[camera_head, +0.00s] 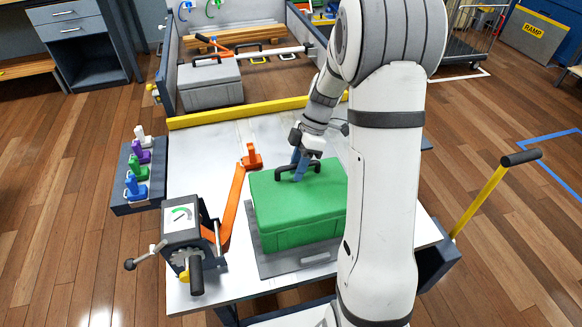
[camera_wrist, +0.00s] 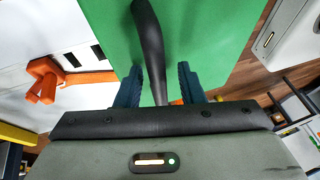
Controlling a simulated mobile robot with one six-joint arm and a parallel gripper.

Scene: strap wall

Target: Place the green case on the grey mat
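The green case (camera_head: 298,215) stands upright over the grey mat (camera_head: 285,265) on the white table, and looks to rest on it. The mat shows along the case's left and front edges; its right part is hidden behind my arm. The case's black handle (camera_head: 283,172) is on top. My gripper (camera_head: 299,166) points down at the handle. In the wrist view, its blue fingers (camera_wrist: 160,85) stand on both sides of the handle (camera_wrist: 148,40), with gaps between them and it. The gripper is open around the handle, above the green lid (camera_wrist: 215,35).
A winch (camera_head: 183,232) with an orange strap (camera_head: 233,200) stands left of the case. A rack of coloured clips (camera_head: 138,172) is at the table's left edge. Behind a yellow bar (camera_head: 240,112), a grey case (camera_head: 210,85) sits in the bed. Some table is clear left of the strap.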

